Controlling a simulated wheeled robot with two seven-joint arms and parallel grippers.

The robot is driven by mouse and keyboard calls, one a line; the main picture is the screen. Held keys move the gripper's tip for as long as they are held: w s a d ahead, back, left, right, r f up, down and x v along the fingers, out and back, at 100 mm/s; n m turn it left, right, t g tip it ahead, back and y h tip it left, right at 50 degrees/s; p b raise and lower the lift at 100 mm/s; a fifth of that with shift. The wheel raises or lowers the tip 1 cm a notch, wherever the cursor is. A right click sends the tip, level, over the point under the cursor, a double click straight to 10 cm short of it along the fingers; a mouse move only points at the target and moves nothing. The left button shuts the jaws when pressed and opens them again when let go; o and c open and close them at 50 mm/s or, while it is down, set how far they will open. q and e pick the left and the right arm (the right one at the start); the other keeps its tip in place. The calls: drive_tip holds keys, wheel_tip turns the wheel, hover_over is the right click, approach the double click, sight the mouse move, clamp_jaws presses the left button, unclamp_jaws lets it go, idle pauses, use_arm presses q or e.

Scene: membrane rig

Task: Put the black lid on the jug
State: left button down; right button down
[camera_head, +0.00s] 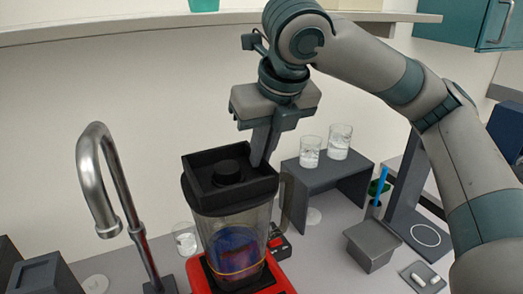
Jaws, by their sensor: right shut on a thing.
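The black lid (205,184) is square with a raised rim and a round knob in the middle. It is at the mouth of the clear jug (213,230), covering its top. I cannot tell whether it is fully seated. The jug stands upright on a red base (203,280), with blue and reddish contents and a yellowish band low down. My right gripper (262,158) comes down from above and is shut on the lid's back right edge. The fingertips are partly hidden by the rim. My left gripper is not in view.
A metal tap (100,165) arches at the left. A grey stand (330,181) holds two glasses (325,146) behind right. Another glass (185,239) stands left of the jug. A grey bin (370,247) and a small tray (422,279) are at the right. A shelf (150,26) runs above.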

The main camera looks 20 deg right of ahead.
drive_tip(key=c, duration=1.8)
unclamp_jaws()
drive_tip(key=shift+f, duration=0.1)
drive_tip(key=shift+c, duration=0.2)
drive_tip(key=shift+s+r, duration=0.2)
drive_tip(key=shift+r, duration=0.35)
drive_tip(key=b+v, duration=0.3)
drive_tip(key=v, duration=1.3)
drive_tip(key=shift+w+a+r, duration=0.1)
drive_tip(key=shift+r, duration=0.05)
